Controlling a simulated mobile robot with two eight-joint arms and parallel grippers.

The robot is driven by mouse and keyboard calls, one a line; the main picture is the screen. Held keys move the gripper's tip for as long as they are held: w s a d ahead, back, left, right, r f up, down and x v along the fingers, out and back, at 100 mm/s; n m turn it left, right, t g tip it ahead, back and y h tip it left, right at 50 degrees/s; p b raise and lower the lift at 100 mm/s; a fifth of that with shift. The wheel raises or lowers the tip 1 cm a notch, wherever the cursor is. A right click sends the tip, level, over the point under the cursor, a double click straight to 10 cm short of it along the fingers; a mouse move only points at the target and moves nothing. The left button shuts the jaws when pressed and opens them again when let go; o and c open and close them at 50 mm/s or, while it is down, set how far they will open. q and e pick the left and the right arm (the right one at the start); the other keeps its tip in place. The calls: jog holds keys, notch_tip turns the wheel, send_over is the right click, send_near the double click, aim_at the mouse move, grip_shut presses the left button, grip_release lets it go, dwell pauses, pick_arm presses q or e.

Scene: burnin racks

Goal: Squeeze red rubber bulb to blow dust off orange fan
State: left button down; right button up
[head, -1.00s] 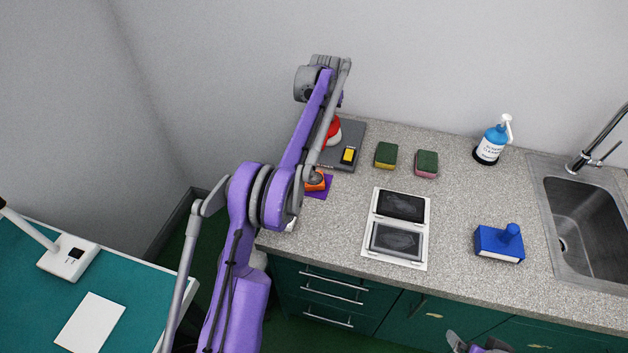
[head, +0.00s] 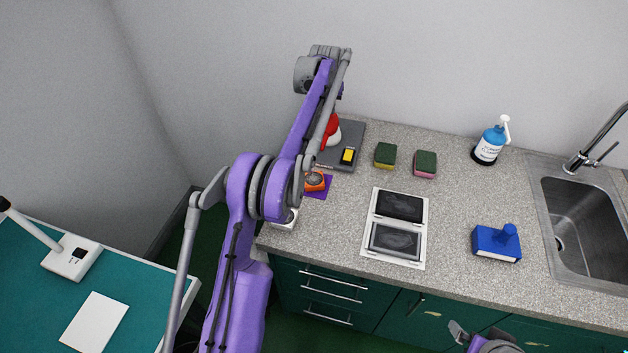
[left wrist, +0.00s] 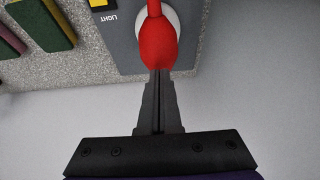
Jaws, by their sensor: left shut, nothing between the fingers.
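The red rubber bulb (head: 332,128) sits on a white base on a grey unit at the back of the counter, partly hidden behind my left arm. It fills the top middle of the left wrist view (left wrist: 158,42). My left gripper (left wrist: 158,72) is shut, with its fingertips at the bulb's near end and nothing held between them; I cannot tell whether they touch it. In the head view the arm hides these fingers. The orange fan (head: 315,182) lies on a purple mat (head: 328,187) in front of the unit. My right gripper (head: 459,331) shows only partly at the bottom edge.
The grey unit (head: 354,136) has a yellow button (head: 348,156). Two sponges (head: 385,155) (head: 425,163), a white double-framed panel (head: 425,232), a blue block (head: 497,243), a pump bottle (head: 490,146) and a sink (head: 582,230) stand to the right. Bare counter lies between them.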

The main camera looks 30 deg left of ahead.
aim_at(330, 118)
pick_arm(q)
jog(key=shift+f, duration=0.15)
jog(key=shift+f+b, duration=0.4)
jog(key=shift+f, duration=1.15)
jog(key=shift+r+p, duration=0.7)
jog(key=shift+r, duration=1)
jog(key=shift+r, duration=0.1)
